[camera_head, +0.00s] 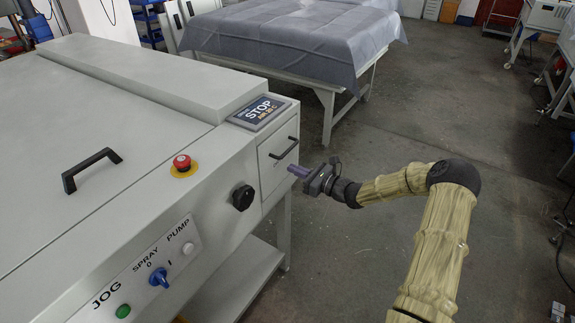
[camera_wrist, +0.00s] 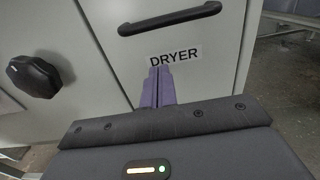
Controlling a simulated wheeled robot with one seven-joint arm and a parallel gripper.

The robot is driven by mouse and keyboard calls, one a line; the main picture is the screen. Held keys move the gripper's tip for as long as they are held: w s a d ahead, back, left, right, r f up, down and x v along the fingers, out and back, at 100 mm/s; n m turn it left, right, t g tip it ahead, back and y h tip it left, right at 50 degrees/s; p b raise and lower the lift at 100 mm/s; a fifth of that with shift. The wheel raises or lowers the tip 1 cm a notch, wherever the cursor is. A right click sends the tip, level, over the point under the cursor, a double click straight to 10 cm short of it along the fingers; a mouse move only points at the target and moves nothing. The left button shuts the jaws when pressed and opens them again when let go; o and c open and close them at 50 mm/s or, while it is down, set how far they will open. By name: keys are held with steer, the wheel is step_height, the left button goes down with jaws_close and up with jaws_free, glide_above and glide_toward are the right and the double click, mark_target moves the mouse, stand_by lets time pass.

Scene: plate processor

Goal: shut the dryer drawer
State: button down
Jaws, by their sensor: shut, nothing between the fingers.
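The dryer drawer (camera_head: 278,152) is a grey front panel at the right end of the machine, with a black bar handle (camera_head: 285,148). In the wrist view the drawer front (camera_wrist: 215,62) carries a DRYER label (camera_wrist: 174,55) below its black handle (camera_wrist: 170,18). The panel looks about level with the machine face around it; I cannot tell if a small gap is left. My gripper (camera_head: 292,170) is shut and empty, its purple fingers pointing at the panel below the handle. In the wrist view the fingertips (camera_wrist: 158,72) overlap the label's lower edge; contact is unclear.
A black knob (camera_head: 243,197) sits left of the drawer, and a red emergency button (camera_head: 182,163) is on top of the machine. A STOP display (camera_head: 259,112) is above the drawer. A cloth-covered table (camera_head: 290,45) stands behind.

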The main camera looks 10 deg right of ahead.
steer(key=v, duration=0.9)
steer(key=shift+s+b, duration=0.15)
steer(key=shift+b, duration=0.25)
steer(key=shift+d, duration=0.1)
